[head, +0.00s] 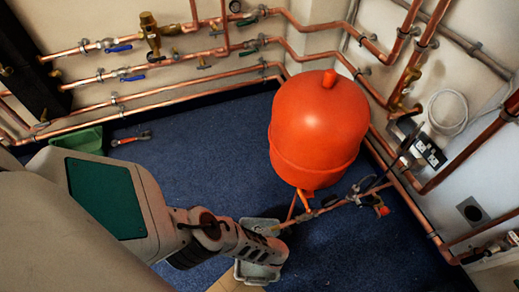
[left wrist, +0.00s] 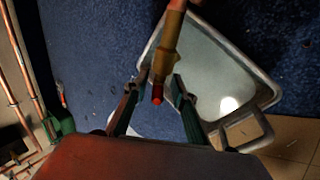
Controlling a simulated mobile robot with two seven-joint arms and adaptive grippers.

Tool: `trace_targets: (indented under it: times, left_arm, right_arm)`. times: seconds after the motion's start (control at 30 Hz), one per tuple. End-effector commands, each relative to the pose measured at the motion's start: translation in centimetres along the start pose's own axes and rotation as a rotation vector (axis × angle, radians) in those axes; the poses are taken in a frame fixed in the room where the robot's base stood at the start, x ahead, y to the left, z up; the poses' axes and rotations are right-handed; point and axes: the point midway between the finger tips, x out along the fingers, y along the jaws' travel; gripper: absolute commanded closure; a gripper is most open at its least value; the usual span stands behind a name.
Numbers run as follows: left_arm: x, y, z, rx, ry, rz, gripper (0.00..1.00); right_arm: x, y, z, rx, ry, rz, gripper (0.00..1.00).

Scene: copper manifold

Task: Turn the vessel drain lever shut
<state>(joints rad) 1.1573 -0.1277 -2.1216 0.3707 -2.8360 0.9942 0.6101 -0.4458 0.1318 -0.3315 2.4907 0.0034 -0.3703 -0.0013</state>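The orange-red vessel (head: 318,125) stands on the blue floor near the corner. Copper pipe and valve fittings run beneath it. In the left wrist view a brass fitting (left wrist: 168,48) with a red end piece (left wrist: 157,94) reaches down between the fingers of my left gripper (left wrist: 156,86). The gripper is open, with a gap on each side of the red piece, and does not appear to touch it. I cannot tell for sure whether this is the drain lever. In the head view my arm reaches from the lower left and its fingertips are hard to make out. My right gripper is out of view.
A grey tray (left wrist: 215,60) lies on the floor below the fitting; it also shows in the head view (head: 256,272). A valve with a red cap (head: 382,210) sits right of the vessel. Copper pipes with blue levers (head: 120,48) line the wall. A green tub (head: 78,140) stands at left.

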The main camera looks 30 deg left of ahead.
Motion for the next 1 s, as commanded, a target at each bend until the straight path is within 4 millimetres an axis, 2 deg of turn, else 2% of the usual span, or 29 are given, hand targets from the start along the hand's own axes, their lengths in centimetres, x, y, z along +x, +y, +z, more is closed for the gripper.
trace_targets:
  times: [0.17,0.43,1.0]
  left_arm:
    - [-1.0,0.1,0.6,0.002,-0.008,-0.001,0.74]
    - [-2.5,0.2,-0.7,0.007,0.007,0.002,0.74]
    - [-9.6,0.1,-0.7,0.005,0.009,0.001,0.74]
  right_arm:
    - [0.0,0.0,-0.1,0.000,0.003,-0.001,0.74]
    - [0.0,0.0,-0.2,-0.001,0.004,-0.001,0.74]
    - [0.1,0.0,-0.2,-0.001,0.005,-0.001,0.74]
